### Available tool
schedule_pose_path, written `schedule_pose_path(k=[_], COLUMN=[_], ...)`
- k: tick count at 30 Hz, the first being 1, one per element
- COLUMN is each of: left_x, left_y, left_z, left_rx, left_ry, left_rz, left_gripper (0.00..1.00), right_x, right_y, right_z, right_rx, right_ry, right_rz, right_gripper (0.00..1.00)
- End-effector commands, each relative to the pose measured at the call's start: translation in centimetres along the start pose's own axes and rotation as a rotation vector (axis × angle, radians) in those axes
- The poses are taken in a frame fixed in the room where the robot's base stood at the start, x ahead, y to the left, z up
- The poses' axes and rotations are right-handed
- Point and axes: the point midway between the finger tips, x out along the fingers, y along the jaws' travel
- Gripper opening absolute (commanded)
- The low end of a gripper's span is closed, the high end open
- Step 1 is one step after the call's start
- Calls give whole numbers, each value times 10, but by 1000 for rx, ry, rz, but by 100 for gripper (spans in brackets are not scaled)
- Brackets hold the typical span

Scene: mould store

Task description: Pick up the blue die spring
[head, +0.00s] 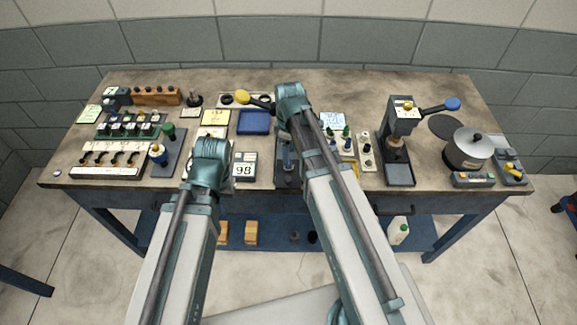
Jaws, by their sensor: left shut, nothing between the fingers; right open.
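I cannot clearly make out the blue die spring. My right arm reaches across the middle to the back of the bench. The fingers of both grippers are hidden behind the arms.
A blue tray (254,122) lies at the back middle. A lever press (400,118) and a silver pot (468,149) stand at right. A display reading 98 (244,165) is near the front. Racks of small parts (127,128) crowd the left.

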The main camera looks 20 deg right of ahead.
Motion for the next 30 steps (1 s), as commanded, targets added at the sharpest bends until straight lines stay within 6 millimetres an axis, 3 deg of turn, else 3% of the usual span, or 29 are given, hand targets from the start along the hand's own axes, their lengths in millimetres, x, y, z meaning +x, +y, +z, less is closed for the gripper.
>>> schedule_pose_path(k=[1,9,18,28,30], left_x=[11,42,42,42,42], left_y=[1,4,4,4,4], left_z=[-1,-2,-2,-2,-2], left_rx=[0,-1,-1,-1,-1], left_ry=[0,0,0,0,0], left_rz=[0,0,0,0,0], left_gripper=[0,0,0,0,0], right_x=[11,42,42,42,42], right_y=[0,1,1,1,1], right_z=[-1,-2,-2,-2,-2], right_rx=[0,0,0,0,0], right_ry=[0,0,0,0,0], right_rz=[0,0,0,0,0], right_gripper=[60,60,60,3,0])
